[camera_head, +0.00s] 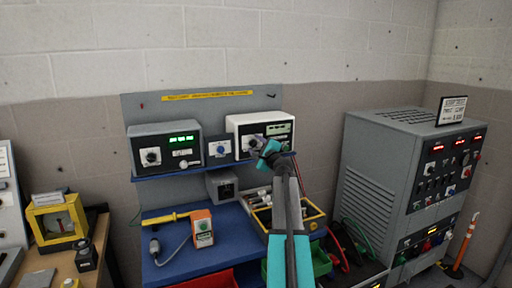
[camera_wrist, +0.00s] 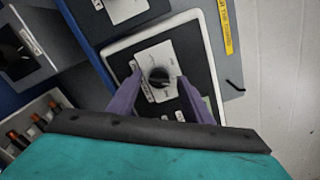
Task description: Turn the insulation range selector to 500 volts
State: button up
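A white-cased instrument (camera_head: 237,124) stands on the right of the blue shelf, with a dark front, a lit display and a selector knob. In the wrist view the black selector knob (camera_wrist: 158,76) sits on a white dial plate (camera_wrist: 150,58); its markings are too small to read. My gripper (camera_head: 258,143) is in front of this instrument and partly hides its front in the head view. In the wrist view its two purple fingers (camera_wrist: 160,82) are spread apart, one on each side of the knob. I cannot tell whether they touch it.
A grey instrument (camera_head: 165,130) with green digits stands on the left of the shelf. A small blue-knobbed unit (camera_head: 220,148) sits between the two. A large grey cabinet (camera_head: 375,150) stands right.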

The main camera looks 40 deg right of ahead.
jog(key=shift+a, duration=0.1)
jog(key=shift+b+v, duration=0.35)
jog(key=shift+v, duration=0.8)
jog(key=b+v, duration=0.2)
jog(key=v, duration=0.9)
jog(key=shift+s, duration=0.25)
